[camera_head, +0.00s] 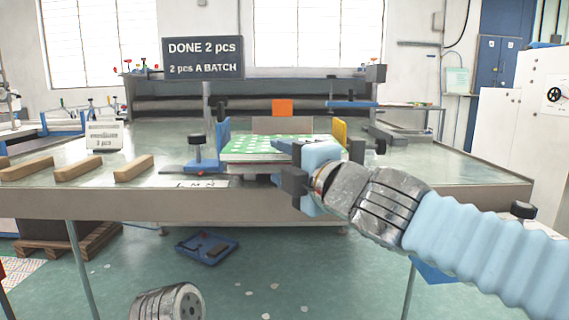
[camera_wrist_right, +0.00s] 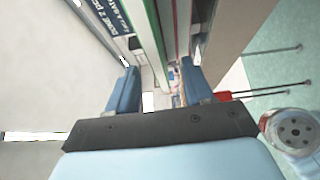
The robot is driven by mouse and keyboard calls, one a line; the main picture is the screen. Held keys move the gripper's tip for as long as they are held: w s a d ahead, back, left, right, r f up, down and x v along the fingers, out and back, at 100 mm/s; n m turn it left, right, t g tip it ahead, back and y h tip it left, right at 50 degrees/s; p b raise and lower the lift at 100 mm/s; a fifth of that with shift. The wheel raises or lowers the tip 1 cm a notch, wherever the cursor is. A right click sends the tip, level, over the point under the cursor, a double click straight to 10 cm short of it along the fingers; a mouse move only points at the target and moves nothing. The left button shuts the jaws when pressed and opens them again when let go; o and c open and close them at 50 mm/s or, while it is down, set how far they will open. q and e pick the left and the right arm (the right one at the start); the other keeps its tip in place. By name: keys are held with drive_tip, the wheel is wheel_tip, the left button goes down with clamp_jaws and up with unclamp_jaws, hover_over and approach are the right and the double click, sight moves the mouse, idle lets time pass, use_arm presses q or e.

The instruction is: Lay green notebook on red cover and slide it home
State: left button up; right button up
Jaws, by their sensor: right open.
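A green notebook (camera_head: 268,144) with white spots lies flat on top of a pale block or stack in the fixture at the middle of the bench. My right gripper (camera_head: 290,160) is at the right front corner of this stack, and its fingers hide that corner. In the right wrist view my right gripper (camera_wrist_right: 160,92) is open, with a green edge (camera_wrist_right: 158,35) and pale layers running beyond and between its fingers. I cannot tell whether the fingers touch it. I cannot make out the red cover for certain. My left gripper is out of view.
A blue stop (camera_head: 223,136) and a yellow stop (camera_head: 340,132) stand by the stack. An orange plate (camera_head: 283,106) is behind it. Several wooden bars (camera_head: 80,169) lie on the left. A sign (camera_head: 203,58) stands above. The bench's right side (camera_head: 440,165) is mostly clear.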

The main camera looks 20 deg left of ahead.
drive_tip(key=s+d+b, duration=0.1)
drive_tip(key=s, duration=0.4)
drive_tip(key=shift+s+d, duration=0.35)
drive_tip(key=shift+s, duration=0.05)
idle(0.4)
drive_tip(key=w+d+f+m+g+h, duration=0.2)
drive_tip(key=w+f+m, duration=0.2)
drive_tip(key=f, duration=0.9)
drive_tip(key=w+d+f+m+g+h, duration=0.15)
drive_tip(key=w+f+m, duration=0.25)
drive_tip(key=f, duration=1)
drive_tip(key=w+d+f+m+g+h, duration=0.1)
drive_tip(key=w+d+f+m+g, duration=0.2)
drive_tip(key=f, duration=1)
drive_tip(key=s+d+f+m+h, duration=0.1)
drive_tip(key=d+f+m, duration=0.15)
drive_tip(key=f, duration=0.45)
drive_tip(key=s+d+f+m+h, duration=0.1)
drive_tip(key=s+d+f+m, duration=0.1)
drive_tip(key=f+m, duration=0.3)
drive_tip(key=s+d+f+m+g+h, duration=0.1)
drive_tip(key=s+d+f+m+g, duration=0.1)
drive_tip(key=s+d+f+m, duration=0.3)
drive_tip(key=s+d+f+m+g+h, duration=0.1)
drive_tip(key=s+d+f+m+g, duration=0.2)
drive_tip(key=s+f, duration=1.1)
drive_tip(key=d+f+m, duration=0.3)
drive_tip(key=d, duration=0.1)
drive_tip(key=shift+d+h, duration=0.2)
drive_tip(key=shift+h, duration=0.15)
